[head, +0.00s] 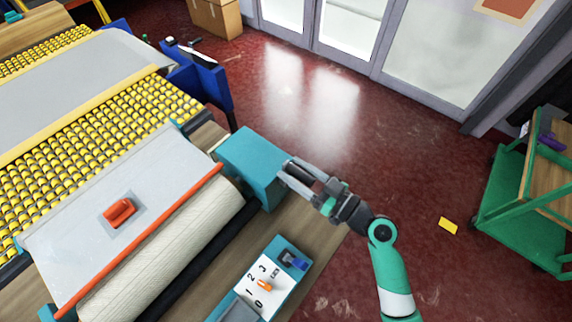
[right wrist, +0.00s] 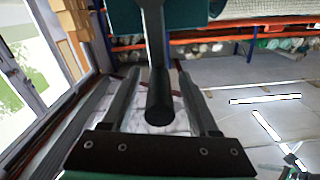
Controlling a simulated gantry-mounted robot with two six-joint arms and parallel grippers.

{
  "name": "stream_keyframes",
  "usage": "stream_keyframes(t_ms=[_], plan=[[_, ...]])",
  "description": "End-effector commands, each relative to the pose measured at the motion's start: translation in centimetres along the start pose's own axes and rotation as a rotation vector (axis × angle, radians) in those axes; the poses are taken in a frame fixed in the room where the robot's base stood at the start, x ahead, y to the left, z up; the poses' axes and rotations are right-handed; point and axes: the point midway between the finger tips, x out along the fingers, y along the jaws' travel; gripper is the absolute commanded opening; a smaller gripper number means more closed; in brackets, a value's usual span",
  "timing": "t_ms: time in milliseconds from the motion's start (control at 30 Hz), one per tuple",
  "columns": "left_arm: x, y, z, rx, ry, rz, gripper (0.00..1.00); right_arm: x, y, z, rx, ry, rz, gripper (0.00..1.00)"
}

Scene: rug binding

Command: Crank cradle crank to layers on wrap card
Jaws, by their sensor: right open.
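The cradle holds a pale rolled rug (head: 165,255) along the table's edge, with a teal end housing (head: 250,160) at its right end. The wrap card (head: 270,293) is a white panel in a teal frame with the numbers 0 to 3 and a small orange marker (head: 264,285). My right gripper (head: 287,174) is at the housing's right side, open. In the right wrist view, the dark crank handle (right wrist: 160,110) lies between the open fingers, with gaps on both sides. The gripper hides the crank in the head view. My left gripper is out of view.
A grey sheet bears an orange-red handled block (head: 119,211), beside yellow rollers (head: 150,105). A blue stand (head: 205,85) is behind the housing. A green cart (head: 510,200) stands right, and a yellow piece (head: 448,226) lies on the open red floor.

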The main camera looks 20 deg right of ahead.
Motion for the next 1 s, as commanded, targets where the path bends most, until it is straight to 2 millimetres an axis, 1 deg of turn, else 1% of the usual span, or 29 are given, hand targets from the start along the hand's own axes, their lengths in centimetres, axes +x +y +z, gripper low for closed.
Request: stream_keyframes(t_ms=[167,200,267,300,367,500,533,1000], plan=[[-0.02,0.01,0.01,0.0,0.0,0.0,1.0,0.01,0.0,0.02,0.0,0.0,0.0,0.61],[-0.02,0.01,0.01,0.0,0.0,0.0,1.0,0.01,0.0,0.02,0.0,0.0,0.0,0.57],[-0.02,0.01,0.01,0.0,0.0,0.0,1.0,0.0,0.0,0.02,0.0,0.0,0.0,0.46],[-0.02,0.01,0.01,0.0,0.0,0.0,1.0,0.0,0.0,0.02,0.0,0.0,0.0,0.39],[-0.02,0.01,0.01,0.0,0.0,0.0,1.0,0.0,0.0,0.02,0.0,0.0,0.0,0.28],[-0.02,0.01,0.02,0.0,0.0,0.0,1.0,0.0,-0.01,0.02,0.001,0.0,0.0,0.03],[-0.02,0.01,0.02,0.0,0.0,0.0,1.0,0.0,-0.01,0.02,0.001,0.0,0.0,0.0],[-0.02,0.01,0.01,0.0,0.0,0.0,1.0,0.0,-0.03,0.02,0.002,0.0,-0.001,0.0]])
